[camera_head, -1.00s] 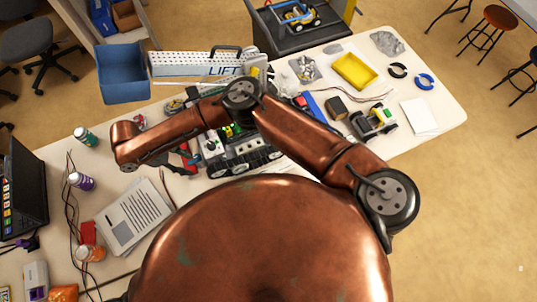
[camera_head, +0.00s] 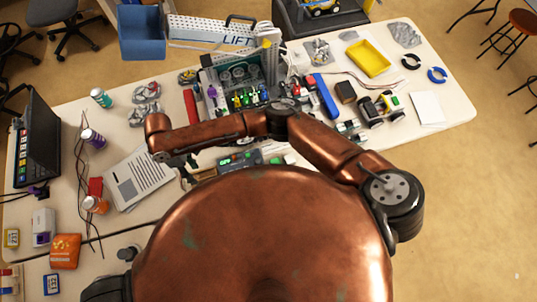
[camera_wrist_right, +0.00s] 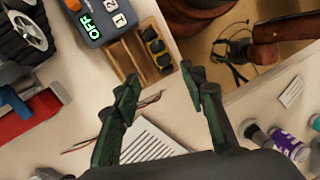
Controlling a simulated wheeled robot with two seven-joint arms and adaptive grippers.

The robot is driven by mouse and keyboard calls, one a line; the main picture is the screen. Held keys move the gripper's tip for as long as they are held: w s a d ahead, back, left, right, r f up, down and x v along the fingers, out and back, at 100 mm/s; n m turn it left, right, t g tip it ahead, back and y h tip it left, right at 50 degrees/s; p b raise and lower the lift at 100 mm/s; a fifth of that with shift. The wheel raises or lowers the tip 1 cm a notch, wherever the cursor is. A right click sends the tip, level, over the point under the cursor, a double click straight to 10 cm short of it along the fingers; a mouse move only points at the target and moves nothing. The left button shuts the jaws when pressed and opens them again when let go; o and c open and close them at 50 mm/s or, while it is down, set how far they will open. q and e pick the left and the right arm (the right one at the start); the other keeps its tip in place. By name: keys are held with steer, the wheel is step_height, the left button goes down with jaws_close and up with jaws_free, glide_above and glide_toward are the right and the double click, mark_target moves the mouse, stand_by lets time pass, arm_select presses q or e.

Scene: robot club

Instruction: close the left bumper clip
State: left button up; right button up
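A wheeled club robot (camera_head: 238,80) sits on the table beyond my right arm, which hides its near part. A red bar (camera_head: 191,106) lies along its left side and a blue bar (camera_head: 325,97) lies to its right. In the right wrist view a red piece (camera_wrist_right: 30,115) and a blue piece (camera_wrist_right: 12,127) lie near a wheel at the left edge. I cannot make out the bumper clip. My right gripper (camera_wrist_right: 165,88) is open, with nothing between its fingers, above the table near a printed sheet (camera_wrist_right: 152,143). My left gripper is not in view.
A control box (camera_wrist_right: 97,18) reading OFF and a wooden tray (camera_wrist_right: 126,62) with black blocks lie near my right gripper. Bottles (camera_head: 93,139), cables and a laptop (camera_head: 38,140) are at left. A yellow tray (camera_head: 368,58) stands at the back right.

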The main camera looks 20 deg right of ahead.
steer(key=d+f+m+t+y, duration=0.1)
steer(key=d+m, duration=0.3)
steer(key=d, duration=0.6)
steer(key=s+d+f+m+t+y, duration=0.1)
steer(key=d+f+m+t+y, duration=0.1)
steer(key=d, duration=0.9)
steer(key=s+d+f+m+t+y, duration=0.1)
steer(key=d+f+m+t, duration=0.1)
steer(key=d+m, duration=0.4)
steer(key=shift+d+f+t+y, duration=0.35)
steer(key=shift+d+t, duration=0.25)
steer(key=shift+d, duration=2.15)
